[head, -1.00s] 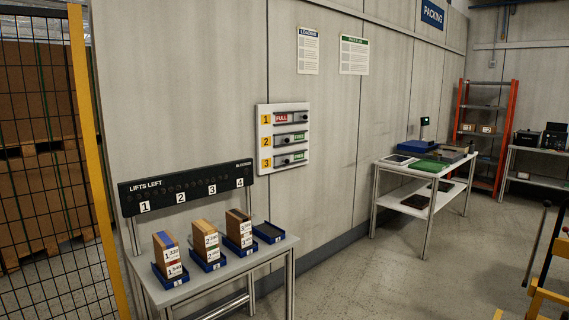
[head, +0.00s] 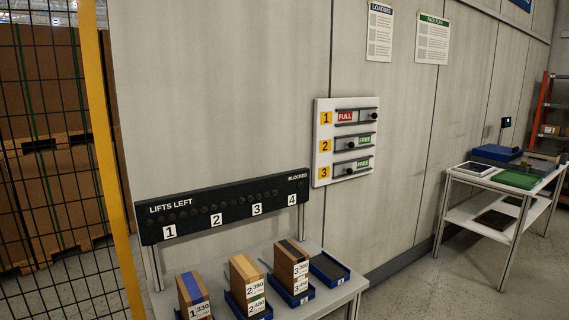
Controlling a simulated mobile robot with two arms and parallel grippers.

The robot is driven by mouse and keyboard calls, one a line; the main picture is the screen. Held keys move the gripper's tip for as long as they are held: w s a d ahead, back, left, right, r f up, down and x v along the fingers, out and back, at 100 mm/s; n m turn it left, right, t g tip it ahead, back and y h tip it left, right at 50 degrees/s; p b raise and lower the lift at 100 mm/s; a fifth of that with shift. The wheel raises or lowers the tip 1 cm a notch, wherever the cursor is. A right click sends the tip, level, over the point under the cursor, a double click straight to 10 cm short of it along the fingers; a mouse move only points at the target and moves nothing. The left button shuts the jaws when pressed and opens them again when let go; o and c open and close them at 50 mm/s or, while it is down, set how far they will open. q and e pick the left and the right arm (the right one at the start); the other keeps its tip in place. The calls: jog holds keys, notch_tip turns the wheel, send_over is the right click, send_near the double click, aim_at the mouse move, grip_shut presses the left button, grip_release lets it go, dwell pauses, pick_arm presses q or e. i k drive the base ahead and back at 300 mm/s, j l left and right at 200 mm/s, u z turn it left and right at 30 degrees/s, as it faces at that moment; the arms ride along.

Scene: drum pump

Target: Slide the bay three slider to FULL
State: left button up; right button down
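The bay three slider is the lowest row of the white wall board (head: 321,150), beside the yellow 3 label (head: 324,173). Its dark knob (head: 349,171) sits toward the left of its track, and a green FREE sign (head: 363,162) shows to the right. Neither of my grippers is in view.
A small table (head: 330,297) below the board holds blue trays with box stacks. A LIFTS LEFT panel (head: 225,208) stands behind it. A mesh fence with a yellow post (head: 106,160) is at left. A white bench (head: 483,214) is at right, with open floor between.

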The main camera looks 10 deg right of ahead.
aim_at(343, 169)
jog(key=i+l+u, duration=0.2)
jog(key=l, duration=0.15)
jog(key=i+l+u, duration=0.45)
jog(key=l, duration=0.3)
jog(key=l+u, duration=0.25)
jog(key=l, duration=0.2)
jog(key=i+l+u, duration=0.2)
jog(key=l, duration=0.25)
jog(key=l+u, duration=0.25)
jog(key=l, duration=0.2)
